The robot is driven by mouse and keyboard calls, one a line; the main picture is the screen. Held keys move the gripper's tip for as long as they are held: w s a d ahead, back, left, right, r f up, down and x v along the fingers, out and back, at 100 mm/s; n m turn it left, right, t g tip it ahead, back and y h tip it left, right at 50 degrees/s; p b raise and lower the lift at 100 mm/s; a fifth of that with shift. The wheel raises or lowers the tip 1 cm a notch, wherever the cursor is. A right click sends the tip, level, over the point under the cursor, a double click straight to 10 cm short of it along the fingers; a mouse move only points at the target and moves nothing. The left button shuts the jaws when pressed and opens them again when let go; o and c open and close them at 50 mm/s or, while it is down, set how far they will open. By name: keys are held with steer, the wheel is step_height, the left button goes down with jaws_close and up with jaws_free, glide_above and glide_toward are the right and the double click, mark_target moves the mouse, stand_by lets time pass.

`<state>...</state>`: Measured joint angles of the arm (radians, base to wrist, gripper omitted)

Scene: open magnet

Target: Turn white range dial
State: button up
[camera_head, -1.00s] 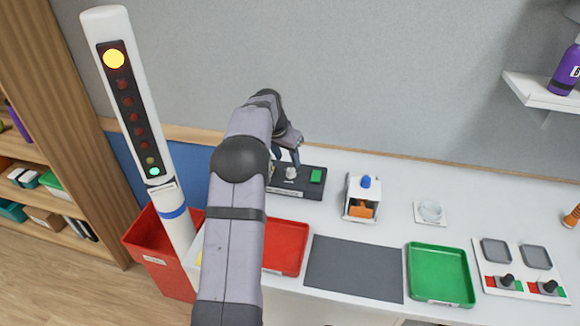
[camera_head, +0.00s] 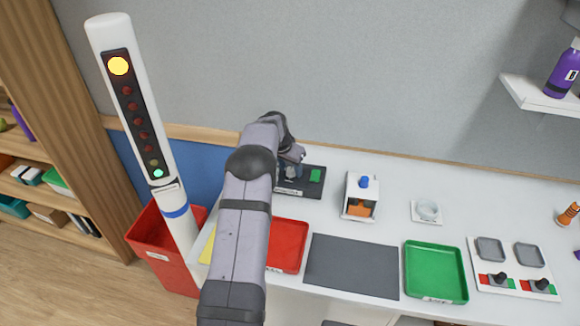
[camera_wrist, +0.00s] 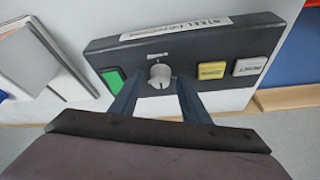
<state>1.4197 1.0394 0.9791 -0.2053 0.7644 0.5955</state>
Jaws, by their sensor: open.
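The white range dial (camera_wrist: 160,74) is a small round pale knob on a dark control panel (camera_wrist: 205,45), seen in the wrist view. My gripper (camera_wrist: 157,84) is open, with one blue-grey finger on each side of the dial; I cannot tell if either finger touches it.
On the panel, a green button (camera_wrist: 113,81) is left of the dial; a yellow button (camera_wrist: 212,71) and a white button (camera_wrist: 250,66) are right. A white box (camera_head: 359,190) stands right of the panel. A red tray (camera_head: 290,248) lies in front.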

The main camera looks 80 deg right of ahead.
steer(key=c, duration=1.1)
steer(key=shift+o, duration=0.2)
steer(key=n, duration=0.2)
steer(key=n+t+b, duration=0.1)
steer(key=n, duration=0.1)
steer(key=n+t+b, duration=0.1)
steer(key=n, duration=0.1)
steer(key=shift+s+f, duration=0.1)
steer(key=shift+s, duration=0.15)
steer(key=shift+s+d+n+t+y+b, duration=0.1)
steer(key=shift+n+t+y+b, duration=0.25)
steer(key=shift+n, duration=0.6)
steer(key=shift+n+t+y+b, duration=0.1)
steer(key=shift+n+t+b, duration=0.15)
steer(key=shift+n+t, duration=0.5)
steer(key=shift+n, duration=0.4)
steer(key=o, duration=1.1)
steer(key=shift+c, duration=0.2)
